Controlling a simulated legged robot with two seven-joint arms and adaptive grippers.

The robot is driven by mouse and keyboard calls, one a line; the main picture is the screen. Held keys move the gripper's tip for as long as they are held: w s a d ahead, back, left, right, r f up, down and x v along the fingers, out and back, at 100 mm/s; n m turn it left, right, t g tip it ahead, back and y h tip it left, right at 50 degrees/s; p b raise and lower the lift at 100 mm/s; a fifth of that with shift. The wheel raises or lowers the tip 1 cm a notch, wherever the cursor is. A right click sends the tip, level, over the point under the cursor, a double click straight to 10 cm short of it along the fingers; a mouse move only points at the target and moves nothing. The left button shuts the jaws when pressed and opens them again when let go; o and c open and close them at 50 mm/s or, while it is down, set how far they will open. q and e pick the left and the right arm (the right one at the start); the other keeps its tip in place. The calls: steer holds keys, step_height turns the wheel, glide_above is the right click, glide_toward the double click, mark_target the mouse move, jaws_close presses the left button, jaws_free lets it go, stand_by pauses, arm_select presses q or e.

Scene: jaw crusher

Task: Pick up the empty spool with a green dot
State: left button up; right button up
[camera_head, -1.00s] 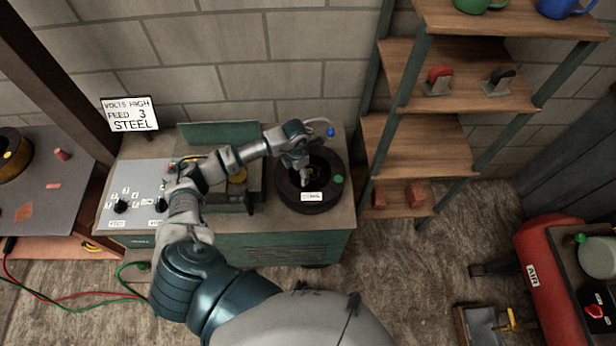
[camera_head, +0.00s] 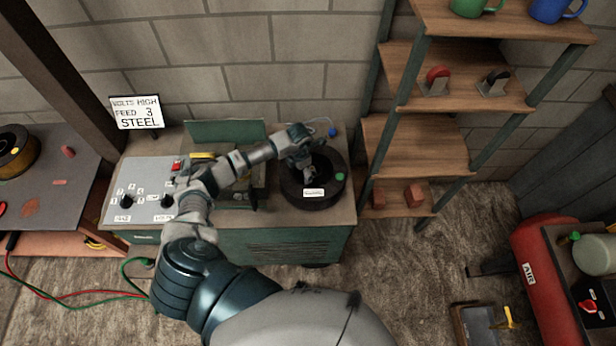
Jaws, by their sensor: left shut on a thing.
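The black spool (camera_head: 325,192) with a green dot (camera_head: 340,177) and a small white label (camera_head: 313,193) is at the right end of the green machine bench (camera_head: 200,240). My left gripper (camera_head: 307,168) reaches down into the spool's central opening and is shut on the spool. The fingertips are partly hidden inside the opening. I cannot tell whether the spool is clear of the bench top. My right gripper is not in view.
A control panel (camera_head: 147,192) with knobs is left of the spool. A wooden shelf rack (camera_head: 420,150) stands close on the right. Another spool (camera_head: 17,152) lies on the far left table. A red air tank (camera_head: 540,270) is at the right.

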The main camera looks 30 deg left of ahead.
arm_select(q)
steer(key=shift+g, duration=0.3)
steer(key=s+d+f, duration=0.2)
steer(key=f, duration=0.1)
steer(key=shift+d, duration=0.2)
steer(key=shift+w+r, duration=0.15)
steer(key=shift+r, duration=0.25)
steer(key=shift+w+r, duration=0.2)
steer(key=shift+r, duration=0.15)
steer(key=c, duration=0.3)
steer(key=shift+w+r, duration=0.3)
steer(key=shift+r, duration=0.25)
jaws_close()
steer(key=r, duration=0.3)
steer(key=shift+w+a+r, duration=0.15)
steer(key=shift+w+r, duration=0.1)
steer(key=shift+w, duration=0.1)
step_height(320, 180, up, 13)
steer(key=b, duration=0.1)
step_height(320, 180, up, 22)
steer(key=p, duration=1.1)
glide_above(305, 187)
steer(key=shift+w+a, duration=0.45)
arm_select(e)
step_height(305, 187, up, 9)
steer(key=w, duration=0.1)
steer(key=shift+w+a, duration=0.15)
